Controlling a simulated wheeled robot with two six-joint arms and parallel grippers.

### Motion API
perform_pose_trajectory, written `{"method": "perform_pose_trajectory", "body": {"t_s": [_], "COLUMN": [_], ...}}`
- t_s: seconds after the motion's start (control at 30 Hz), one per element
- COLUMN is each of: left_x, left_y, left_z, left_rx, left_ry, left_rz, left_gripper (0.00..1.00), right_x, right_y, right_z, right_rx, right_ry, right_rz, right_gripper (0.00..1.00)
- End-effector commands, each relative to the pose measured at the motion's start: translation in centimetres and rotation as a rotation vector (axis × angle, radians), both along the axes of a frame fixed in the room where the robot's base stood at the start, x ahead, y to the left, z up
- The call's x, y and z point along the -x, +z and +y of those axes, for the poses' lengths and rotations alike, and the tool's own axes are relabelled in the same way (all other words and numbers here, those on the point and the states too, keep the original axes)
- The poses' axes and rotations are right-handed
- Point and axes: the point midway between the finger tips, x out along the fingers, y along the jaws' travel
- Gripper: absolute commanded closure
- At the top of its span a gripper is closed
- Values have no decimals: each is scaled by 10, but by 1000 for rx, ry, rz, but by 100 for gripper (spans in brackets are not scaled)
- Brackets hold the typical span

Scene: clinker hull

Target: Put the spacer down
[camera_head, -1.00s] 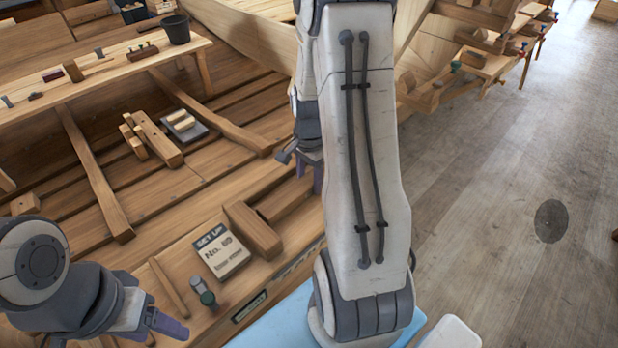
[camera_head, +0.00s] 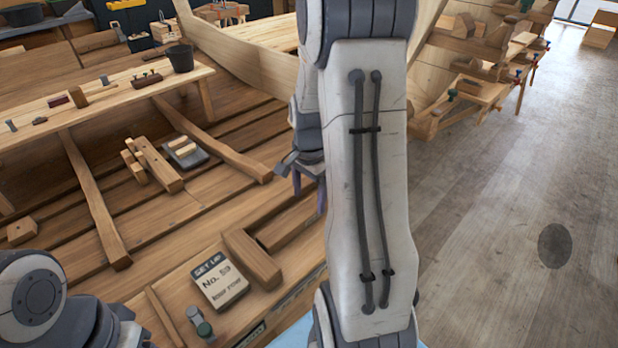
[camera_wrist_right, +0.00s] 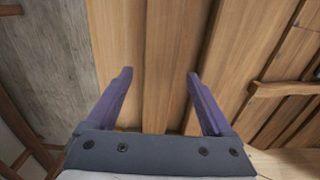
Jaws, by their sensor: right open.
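My right gripper (camera_head: 309,190) hangs over the planked hull floor, half hidden by my own right arm. In the right wrist view its two purple fingers (camera_wrist_right: 158,80) are spread apart with nothing between them. Below them are bare wooden planks. No piece is marked as the spacer, and I cannot tell which one it is. A wooden block (camera_head: 252,260) lies beside a set-up card, left of and nearer than the right gripper. A small wooden block (camera_head: 22,230) lies at the far left. My left arm is at the lower left corner, its fingers outside the frame.
Wooden pieces (camera_head: 158,165) and a grey plate (camera_head: 185,152) lie mid-hull. A bench (camera_head: 100,100) with tools and a dark bucket (camera_head: 179,57) stands behind. Open floor is at right.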

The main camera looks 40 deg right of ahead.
Motion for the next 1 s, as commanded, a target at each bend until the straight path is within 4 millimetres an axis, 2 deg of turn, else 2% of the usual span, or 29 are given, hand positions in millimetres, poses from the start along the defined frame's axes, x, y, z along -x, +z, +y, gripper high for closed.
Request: {"method": "perform_pose_trajectory", "body": {"t_s": [0.1,0.3,0.5,0.7,0.77,0.87,0.93,1.0], "left_x": [0,0,0,0,0,0,0,0], "left_y": [-3,-5,-6,-6,-6,-6,-6,-6], "left_z": [0,0,0,0,0,0,0,0], "left_rx": [0,0,0,0,0,0,0,0], "left_ry": [0,0,0,0,0,0,0,0], "left_rz": [0,0,0,0,0,0,0,0], "left_gripper": [36,36,36,36,36,36,36,36], "right_x": [-1,-1,0,-1,-3,-6,-3,9], "right_y": [28,63,79,80,81,84,87,88], "right_z": [-1,-1,0,5,18,63,107,154], "right_rx": [4,3,1,0,-1,-5,-9,-13], "right_ry": [0,0,0,22,81,285,500,747], "right_rz": [-6,-4,-1,-1,-4,-13,-21,-32], "right_gripper": [14,14,14,14,14,14,14,14]}}
